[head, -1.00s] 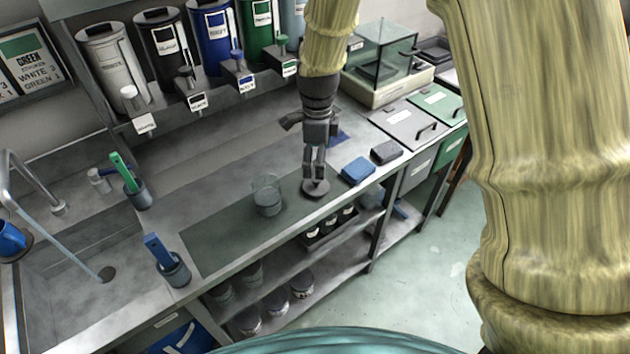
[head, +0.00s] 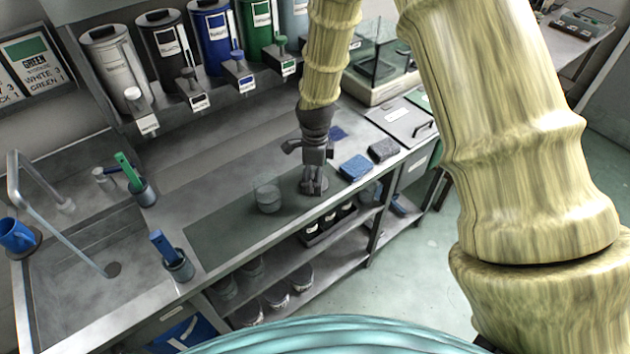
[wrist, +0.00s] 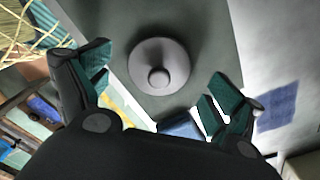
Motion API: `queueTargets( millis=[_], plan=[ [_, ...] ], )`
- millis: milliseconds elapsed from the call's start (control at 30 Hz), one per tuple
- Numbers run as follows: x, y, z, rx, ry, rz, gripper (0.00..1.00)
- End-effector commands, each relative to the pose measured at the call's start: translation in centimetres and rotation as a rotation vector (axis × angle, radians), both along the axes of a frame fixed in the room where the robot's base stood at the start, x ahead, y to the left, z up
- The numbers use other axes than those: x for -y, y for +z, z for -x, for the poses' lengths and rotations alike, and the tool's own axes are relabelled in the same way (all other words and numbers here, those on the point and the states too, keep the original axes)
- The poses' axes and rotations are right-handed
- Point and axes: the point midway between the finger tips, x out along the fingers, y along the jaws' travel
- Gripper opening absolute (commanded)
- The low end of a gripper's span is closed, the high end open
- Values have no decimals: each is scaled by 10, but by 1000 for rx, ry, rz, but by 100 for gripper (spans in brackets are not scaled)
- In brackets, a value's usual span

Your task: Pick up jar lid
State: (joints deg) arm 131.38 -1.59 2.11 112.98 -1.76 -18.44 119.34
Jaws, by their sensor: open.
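The jar lid is a grey disc with a round knob on top. In the wrist view the jar lid (wrist: 160,60) lies on the counter, beyond and between the open fingertips. My gripper (wrist: 158,88) is open with nothing between its fingers. In the head view my gripper (head: 314,186) points down over the jar lid and hides most of it. A clear glass jar (head: 268,194) stands upright on the counter just left of it.
A blue sponge (head: 356,167) and a dark grey sponge (head: 384,150) lie right of my gripper. Lidded bins (head: 400,122) are farther right. The dark mat (head: 225,235) is bare left of the jar.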

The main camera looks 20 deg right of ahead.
Motion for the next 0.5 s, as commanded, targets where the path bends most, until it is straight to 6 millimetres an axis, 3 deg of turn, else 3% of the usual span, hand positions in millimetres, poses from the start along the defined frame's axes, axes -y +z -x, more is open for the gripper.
queueTargets(
  millis=[433,500],
  plan=[
    [0,-11,0,1,0,0,93],
    [0,-11,0,1,0,0,84]
  ],
)
